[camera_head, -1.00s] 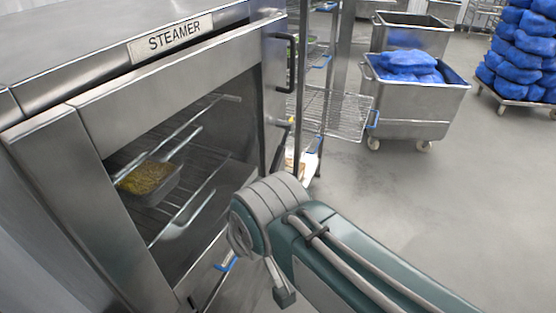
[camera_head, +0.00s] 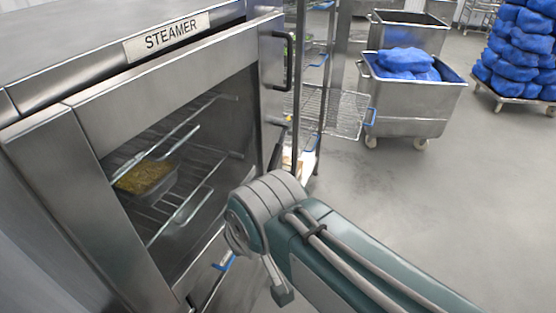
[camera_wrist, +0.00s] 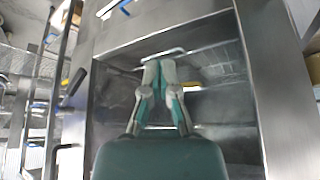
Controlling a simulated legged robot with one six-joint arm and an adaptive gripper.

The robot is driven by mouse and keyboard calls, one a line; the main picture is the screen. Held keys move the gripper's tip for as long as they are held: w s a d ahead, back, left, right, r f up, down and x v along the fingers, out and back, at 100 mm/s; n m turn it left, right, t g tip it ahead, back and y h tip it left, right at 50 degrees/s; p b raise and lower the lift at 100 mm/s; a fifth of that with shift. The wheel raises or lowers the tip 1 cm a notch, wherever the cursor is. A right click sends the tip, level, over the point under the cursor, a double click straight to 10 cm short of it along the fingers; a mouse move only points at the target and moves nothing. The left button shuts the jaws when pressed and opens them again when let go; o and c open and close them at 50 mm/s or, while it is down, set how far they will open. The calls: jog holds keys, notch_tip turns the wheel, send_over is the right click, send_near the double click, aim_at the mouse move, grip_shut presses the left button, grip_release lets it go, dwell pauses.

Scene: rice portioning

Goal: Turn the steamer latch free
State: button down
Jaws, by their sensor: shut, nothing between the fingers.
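The steamer (camera_head: 175,32) fills the left of the head view, its front a steel frame around a dark opening or window; I cannot tell if there is glass. A dark bar handle (camera_head: 289,62) stands at the right edge of this front. A small dark lever (camera_head: 277,148), perhaps the latch, sits below it, and a similar dark lever shows in the wrist view (camera_wrist: 77,81). My gripper (camera_wrist: 160,70) is shut and empty in front of the steamer front, apart from both. In the head view my arm hides the gripper.
A pan of yellow-green food (camera_head: 147,178) sits on a wire shelf inside. A wire rack (camera_head: 336,108) stands beyond the steamer. A steel cart with blue bags (camera_head: 405,108) stands behind, and blue sacks (camera_head: 520,45) are at right. The floor at right is clear.

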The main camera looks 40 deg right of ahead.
dwell(0.4)
jog(key=c, duration=1)
grip_release()
jog(key=o, duration=0.5)
jog(key=shift+f+m, duration=0.2)
jog(key=shift+m, duration=0.1)
jog(key=shift+o, duration=0.5)
jog(key=shift+w+d+f+m+g, duration=0.15)
jog(key=shift+f+m+g, duration=0.25)
jog(key=shift+m, duration=0.2)
jog(key=n+t+y, duration=0.8)
jog(key=n+t, duration=0.4)
jog(key=n, duration=2.2)
send_near(277, 162)
jog(key=x, duration=1)
jog(key=shift+w, duration=0.3)
